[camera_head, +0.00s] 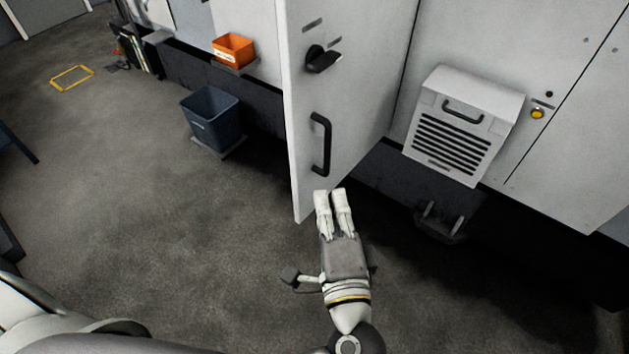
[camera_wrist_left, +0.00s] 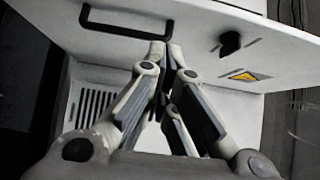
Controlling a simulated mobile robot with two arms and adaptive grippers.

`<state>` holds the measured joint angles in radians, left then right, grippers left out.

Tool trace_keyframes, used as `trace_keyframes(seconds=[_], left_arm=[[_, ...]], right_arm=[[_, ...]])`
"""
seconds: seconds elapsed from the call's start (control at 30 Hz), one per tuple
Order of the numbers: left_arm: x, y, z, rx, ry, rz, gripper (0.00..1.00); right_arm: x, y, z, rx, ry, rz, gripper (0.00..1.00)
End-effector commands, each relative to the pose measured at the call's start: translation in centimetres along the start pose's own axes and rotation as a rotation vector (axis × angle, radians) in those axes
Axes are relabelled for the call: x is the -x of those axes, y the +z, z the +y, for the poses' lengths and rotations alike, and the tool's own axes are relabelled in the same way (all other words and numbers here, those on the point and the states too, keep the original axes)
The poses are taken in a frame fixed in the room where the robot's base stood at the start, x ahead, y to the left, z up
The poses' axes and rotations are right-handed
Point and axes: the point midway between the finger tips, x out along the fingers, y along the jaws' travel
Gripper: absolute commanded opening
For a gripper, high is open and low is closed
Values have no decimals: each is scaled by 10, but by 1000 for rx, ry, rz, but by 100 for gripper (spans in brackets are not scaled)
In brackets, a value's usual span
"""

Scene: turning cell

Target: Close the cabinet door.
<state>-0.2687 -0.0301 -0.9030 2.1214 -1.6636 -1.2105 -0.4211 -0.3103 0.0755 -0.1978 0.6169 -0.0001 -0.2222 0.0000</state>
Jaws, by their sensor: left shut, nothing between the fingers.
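The cabinet door (camera_head: 345,110) is a light grey panel standing open, swung out from the cabinet wall (camera_head: 470,45). It has a black bar handle (camera_head: 320,145) and a black knob (camera_head: 322,60) above it. My left gripper (camera_head: 332,194) is shut and empty, just below the handle at the door's lower part. In the left wrist view the gripper fingers (camera_wrist_left: 167,52) point at the door (camera_wrist_left: 200,40), with the handle (camera_wrist_left: 125,25) to their left and the knob (camera_wrist_left: 230,42) to their right. I cannot tell whether the fingertips touch the door. My right gripper is not in view.
A vented white box (camera_head: 462,125) with a handle is on the cabinet front right of the door. A black pedal (camera_head: 442,222) is below it. A blue-grey bin (camera_head: 212,118) and an orange tray (camera_head: 233,50) are left of the door.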

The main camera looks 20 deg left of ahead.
Motion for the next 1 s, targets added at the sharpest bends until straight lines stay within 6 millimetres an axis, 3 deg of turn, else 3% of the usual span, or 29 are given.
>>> trace_keyframes(seconds=[0.3, 0.53, 0.7, 1.0], left_arm=[[-55, 0, -5, -4, -4, -1, 0], [-102, 2, -4, -4, -1, -1, 0], [-117, 20, -2, -4, 0, 1, 0], [-126, 28, 1, -1, 2, 1, 0]], right_arm=[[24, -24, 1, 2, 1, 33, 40], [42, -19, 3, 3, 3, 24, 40], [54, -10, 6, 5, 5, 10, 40], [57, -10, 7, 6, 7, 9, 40]])
